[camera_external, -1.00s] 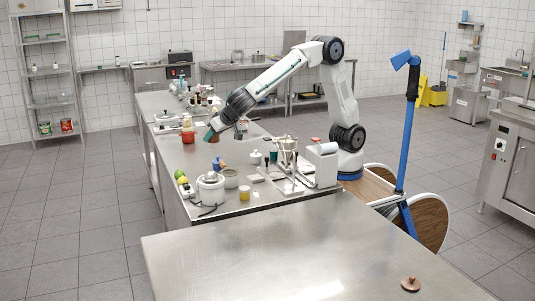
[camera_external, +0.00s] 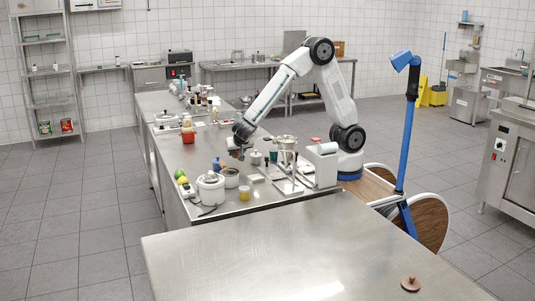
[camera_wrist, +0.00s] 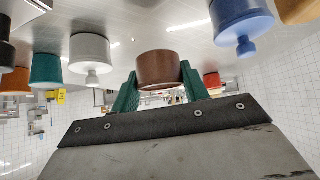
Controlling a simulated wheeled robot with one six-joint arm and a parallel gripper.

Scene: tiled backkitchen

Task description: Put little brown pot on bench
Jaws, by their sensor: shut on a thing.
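My gripper (camera_external: 237,153) is low over the long steel counter, between a blue pot and a small white lidded pot. In the wrist view, its green fingers (camera_wrist: 158,88) are shut on the little brown pot (camera_wrist: 158,68), one on each side. That view appears upside down, with the counter at the top. I cannot tell whether the pot touches the counter. In the external view the pot is too small and hidden to make out clearly. A bare steel bench (camera_external: 290,235) stands in the foreground, with a small brown lid (camera_external: 410,284) at its right.
Near the gripper on the counter are the blue pot (camera_external: 217,165), white pot (camera_external: 256,158), grey bowl (camera_external: 231,178) and a white cooker (camera_external: 211,188). A metal stand (camera_external: 287,165) and white box (camera_external: 321,165) are to its right. The wrist view shows several coloured pots around it.

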